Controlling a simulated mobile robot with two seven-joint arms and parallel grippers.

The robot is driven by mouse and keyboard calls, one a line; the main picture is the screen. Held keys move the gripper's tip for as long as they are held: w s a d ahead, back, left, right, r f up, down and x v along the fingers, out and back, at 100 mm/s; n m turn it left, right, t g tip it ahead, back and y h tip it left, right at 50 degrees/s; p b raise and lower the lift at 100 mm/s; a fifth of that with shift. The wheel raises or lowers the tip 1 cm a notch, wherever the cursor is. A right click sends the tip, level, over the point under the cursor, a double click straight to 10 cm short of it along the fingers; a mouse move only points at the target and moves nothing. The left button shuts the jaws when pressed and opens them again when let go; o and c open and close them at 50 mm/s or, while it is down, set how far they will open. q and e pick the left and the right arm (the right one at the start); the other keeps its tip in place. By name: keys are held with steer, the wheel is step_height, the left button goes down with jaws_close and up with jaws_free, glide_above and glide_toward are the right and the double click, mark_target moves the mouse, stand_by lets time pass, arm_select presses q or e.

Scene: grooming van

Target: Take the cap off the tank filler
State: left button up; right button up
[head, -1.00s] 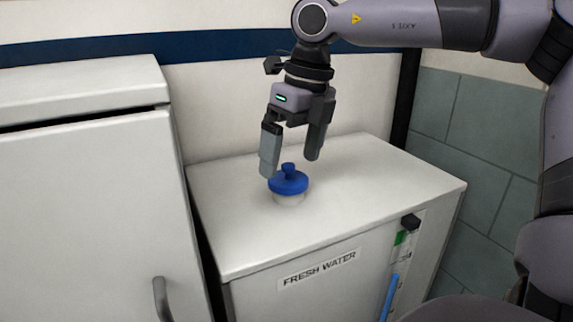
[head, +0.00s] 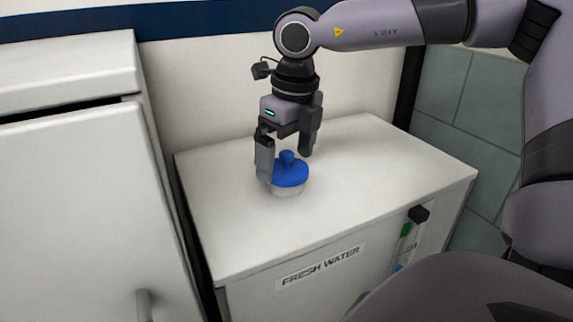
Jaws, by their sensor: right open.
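The blue cap (head: 290,174) with a raised knob sits on the pale filler neck (head: 291,191) on top of the white fresh water tank (head: 365,185). My right gripper (head: 285,165) is open and points down over the cap. One finger is at the left side of the cap, in front of part of its rim. The other finger is behind and to the right of the knob. I cannot tell whether either finger touches the cap. My left gripper is not in view.
A white cabinet (head: 75,200) with a handle (head: 144,305) stands close to the left of the tank. A level gauge (head: 407,240) is on the tank's front, beside the fresh water label (head: 321,265). The tank top around the filler is clear.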

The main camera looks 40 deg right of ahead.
steer(key=shift+f, duration=0.2)
steer(key=c, duration=0.8)
steer(key=shift+w+r, duration=0.1)
steer(key=shift+r, duration=0.05)
